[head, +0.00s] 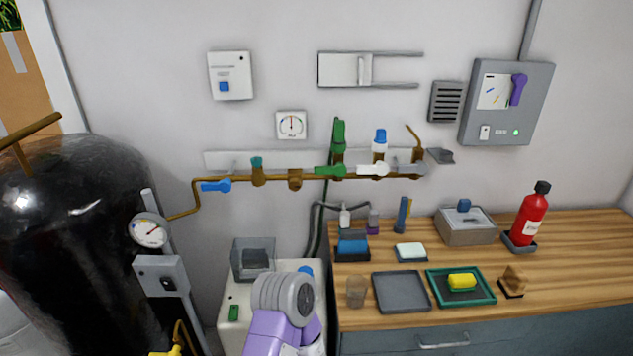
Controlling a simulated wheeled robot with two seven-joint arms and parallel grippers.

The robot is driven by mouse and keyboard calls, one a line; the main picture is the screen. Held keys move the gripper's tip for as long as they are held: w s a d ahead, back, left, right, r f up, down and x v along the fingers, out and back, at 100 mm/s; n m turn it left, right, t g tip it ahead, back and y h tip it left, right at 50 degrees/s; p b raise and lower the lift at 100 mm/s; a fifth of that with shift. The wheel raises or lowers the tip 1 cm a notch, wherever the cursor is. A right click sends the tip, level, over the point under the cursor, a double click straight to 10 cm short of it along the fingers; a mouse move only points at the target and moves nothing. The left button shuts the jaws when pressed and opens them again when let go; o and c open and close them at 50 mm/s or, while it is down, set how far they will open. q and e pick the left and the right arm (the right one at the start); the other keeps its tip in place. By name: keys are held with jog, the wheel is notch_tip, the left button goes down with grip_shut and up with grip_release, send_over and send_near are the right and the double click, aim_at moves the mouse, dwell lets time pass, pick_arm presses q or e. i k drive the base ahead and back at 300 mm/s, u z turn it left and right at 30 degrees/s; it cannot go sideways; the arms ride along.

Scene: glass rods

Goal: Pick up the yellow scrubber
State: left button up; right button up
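The yellow scrubber (461,281) is a small yellow block. It lies inside a green-rimmed tray (486,299) on the wooden counter, right of the middle of the head view. Nothing covers it. Only a purple and grey link of one of my arms shows at the bottom centre, left of the counter.
The wooden counter (585,265) also holds a grey tray (402,292), a clear cup (356,291), a white block (410,251), a brown item (513,280), a grey box (466,232) and a red bottle (528,218). A black tank (75,240) stands left.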

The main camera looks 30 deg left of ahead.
aim_at(466, 282)
jog(key=z, duration=1.3)
jog(key=i, duration=1.3)
jog(key=u, duration=2.8)
